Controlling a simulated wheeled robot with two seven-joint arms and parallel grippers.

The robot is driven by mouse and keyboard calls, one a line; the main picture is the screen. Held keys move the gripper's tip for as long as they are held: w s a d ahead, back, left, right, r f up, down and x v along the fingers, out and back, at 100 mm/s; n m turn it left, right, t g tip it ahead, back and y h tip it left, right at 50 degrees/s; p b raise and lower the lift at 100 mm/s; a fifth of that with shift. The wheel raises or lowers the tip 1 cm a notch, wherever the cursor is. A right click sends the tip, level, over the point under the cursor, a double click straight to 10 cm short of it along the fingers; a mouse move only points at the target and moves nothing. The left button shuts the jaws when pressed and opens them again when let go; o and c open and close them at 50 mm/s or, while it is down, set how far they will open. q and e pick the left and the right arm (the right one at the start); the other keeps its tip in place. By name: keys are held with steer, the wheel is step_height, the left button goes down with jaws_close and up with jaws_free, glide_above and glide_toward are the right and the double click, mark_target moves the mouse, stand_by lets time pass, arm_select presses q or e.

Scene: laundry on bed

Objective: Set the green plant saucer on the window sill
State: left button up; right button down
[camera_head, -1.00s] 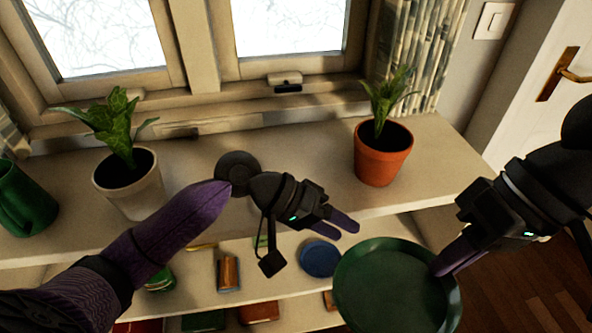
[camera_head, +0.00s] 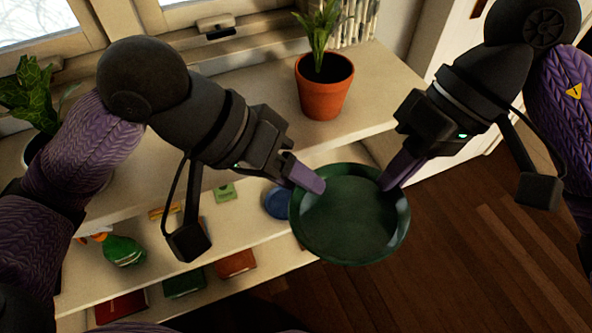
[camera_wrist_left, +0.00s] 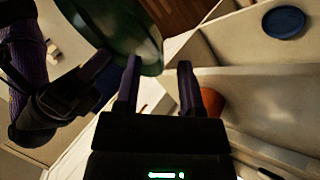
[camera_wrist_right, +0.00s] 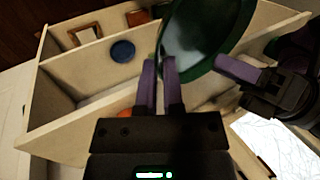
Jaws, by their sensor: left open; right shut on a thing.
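The green plant saucer (camera_head: 350,220) is in the air in front of the sill, below the terracotta pot in the head view. My right gripper (camera_head: 392,178) is shut on its right rim; the right wrist view also shows the saucer (camera_wrist_right: 205,30) at its fingers. My left gripper (camera_head: 312,180) is open at the saucer's left rim. In the left wrist view the saucer (camera_wrist_left: 115,30) lies beside one finger, and I see nothing gripped between the fingers. The window sill (camera_head: 385,75) is the pale top board under the window.
A terracotta pot (camera_head: 325,98) with a plant stands on the sill. A second plant (camera_head: 30,95) is partly hidden by my left arm. Bare sill shows on both sides of the terracotta pot.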

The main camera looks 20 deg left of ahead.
arm_select(q)
steer(key=shift+d+f, duration=0.3)
steer(key=shift+f, duration=0.05)
jaws_close()
